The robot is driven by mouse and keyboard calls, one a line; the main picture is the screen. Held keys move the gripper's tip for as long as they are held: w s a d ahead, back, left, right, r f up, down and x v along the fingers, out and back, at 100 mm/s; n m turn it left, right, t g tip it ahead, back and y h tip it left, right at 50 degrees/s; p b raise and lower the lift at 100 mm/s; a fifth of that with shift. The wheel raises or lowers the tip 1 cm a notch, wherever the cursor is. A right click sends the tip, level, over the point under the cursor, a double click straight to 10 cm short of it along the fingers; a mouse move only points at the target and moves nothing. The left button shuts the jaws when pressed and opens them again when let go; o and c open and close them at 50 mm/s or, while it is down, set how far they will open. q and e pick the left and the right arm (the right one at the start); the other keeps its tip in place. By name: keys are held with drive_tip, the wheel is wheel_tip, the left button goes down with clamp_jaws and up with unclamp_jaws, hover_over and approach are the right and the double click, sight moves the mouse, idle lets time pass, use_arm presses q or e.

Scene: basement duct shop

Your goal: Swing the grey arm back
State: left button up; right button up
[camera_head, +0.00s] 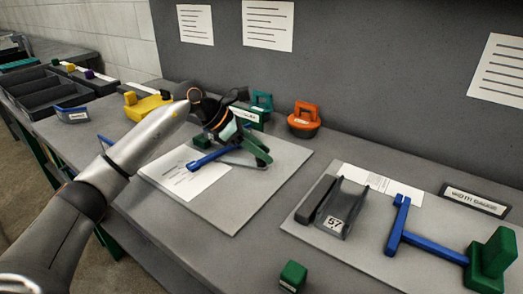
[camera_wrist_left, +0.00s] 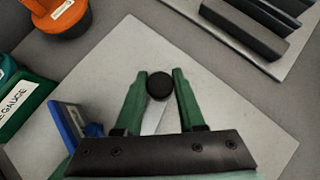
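The grey arm (camera_wrist_left: 153,119) shows in the left wrist view as a short pale bar with a round black knob (camera_wrist_left: 159,86) on its end. My left gripper (camera_wrist_left: 160,80) has its two green fingers on either side of this knob, with hardly any gap left. In the head view my left gripper (camera_head: 262,157) is low over the left grey board (camera_head: 232,219) and hides most of the grey arm. My right gripper is not in view.
An orange-handled block (camera_head: 303,120) and a teal one (camera_head: 262,103) stand behind the board. A yellow piece (camera_head: 146,106) is at left. On the right are a grey channel (camera_head: 345,206), a blue T-shaped bar (camera_head: 427,244) and a green block (camera_head: 491,262). A green cube (camera_head: 292,276) sits at the front.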

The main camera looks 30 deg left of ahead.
use_arm(q)
clamp_jaws()
idle(0.9)
